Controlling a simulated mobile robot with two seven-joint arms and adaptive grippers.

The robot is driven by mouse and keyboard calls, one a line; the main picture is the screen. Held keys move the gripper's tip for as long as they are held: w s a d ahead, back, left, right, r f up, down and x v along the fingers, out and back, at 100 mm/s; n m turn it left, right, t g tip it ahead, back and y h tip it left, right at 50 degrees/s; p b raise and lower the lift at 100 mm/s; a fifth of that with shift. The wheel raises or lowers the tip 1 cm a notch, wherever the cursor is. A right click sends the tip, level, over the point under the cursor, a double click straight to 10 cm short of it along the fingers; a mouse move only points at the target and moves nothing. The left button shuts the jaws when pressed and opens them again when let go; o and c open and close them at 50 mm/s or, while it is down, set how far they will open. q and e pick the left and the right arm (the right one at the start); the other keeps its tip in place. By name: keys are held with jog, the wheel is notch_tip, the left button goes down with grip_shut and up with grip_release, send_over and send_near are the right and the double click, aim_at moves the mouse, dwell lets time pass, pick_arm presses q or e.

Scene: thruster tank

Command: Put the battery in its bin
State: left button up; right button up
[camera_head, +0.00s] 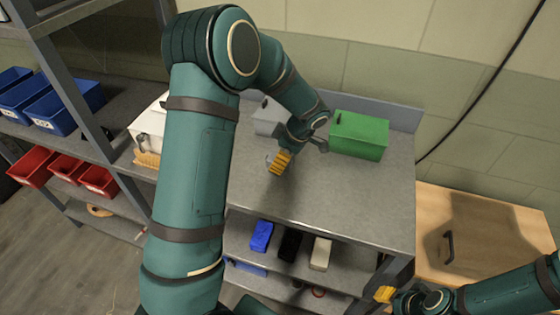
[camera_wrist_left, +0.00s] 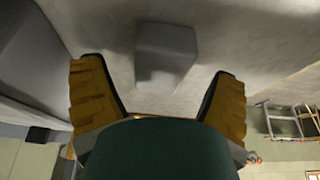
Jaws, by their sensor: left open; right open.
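My left gripper (camera_head: 281,162) hangs over the grey worktop, its yellow fingers pointing down. In the left wrist view the gripper (camera_wrist_left: 160,105) is open, with nothing gripped between its fingers. A plain grey block (camera_wrist_left: 166,55) lies on the surface ahead of the fingertips, roughly centred between them and apart from both. It may be the battery, but no marking confirms this. In the head view my left gripper mostly hides that spot. A grey box (camera_head: 268,117) and a green box (camera_head: 358,136) stand at the back of the worktop; which bin is the battery's I cannot tell. My right gripper (camera_head: 385,293) is open at the lower right.
The grey worktop (camera_head: 355,195) is clear at front and right. Blue (camera_head: 262,236), black (camera_head: 290,244) and pale (camera_head: 320,253) items sit on the shelf below. Blue bins (camera_head: 52,108) and red bins (camera_head: 67,167) fill the left rack. A wooden cabinet (camera_head: 500,225) stands at right.

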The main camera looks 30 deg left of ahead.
pick_arm(q)
jog(key=shift+a+f, duration=0.2)
jog(key=shift+f, duration=0.35)
jog(key=c, duration=1.4)
